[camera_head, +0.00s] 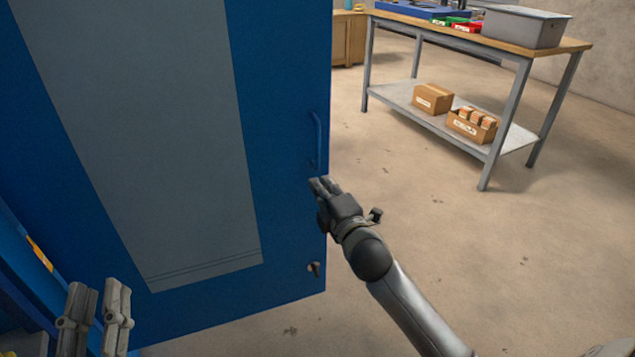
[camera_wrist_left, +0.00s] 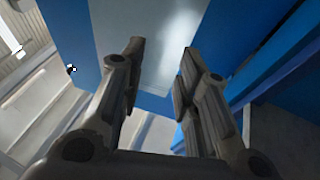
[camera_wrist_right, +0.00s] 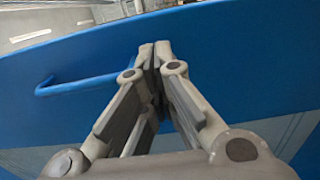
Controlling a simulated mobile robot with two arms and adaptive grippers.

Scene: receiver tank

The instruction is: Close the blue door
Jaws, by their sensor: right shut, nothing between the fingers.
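The blue door (camera_head: 285,140) stands open and fills the left of the head view. It has a grey panel (camera_head: 140,120), a blue handle (camera_head: 318,140) near its free edge and a small latch (camera_head: 314,268) lower down. My right gripper (camera_head: 320,186) is shut and empty at the door's free edge, just below the handle. In the right wrist view its fingertips (camera_wrist_right: 155,50) are together in front of the blue door face, beside the handle (camera_wrist_right: 75,87); contact is unclear. My left gripper (camera_head: 98,290) is open and empty at the lower left; its fingers (camera_wrist_left: 163,60) are apart in the left wrist view.
A workbench (camera_head: 480,40) with a grey bin (camera_head: 525,27) on top and cardboard boxes (camera_head: 433,98) on its lower shelf stands at the back right. A blue frame (camera_head: 25,270) shows at the lower left. The floor (camera_head: 530,240) right of the door is clear.

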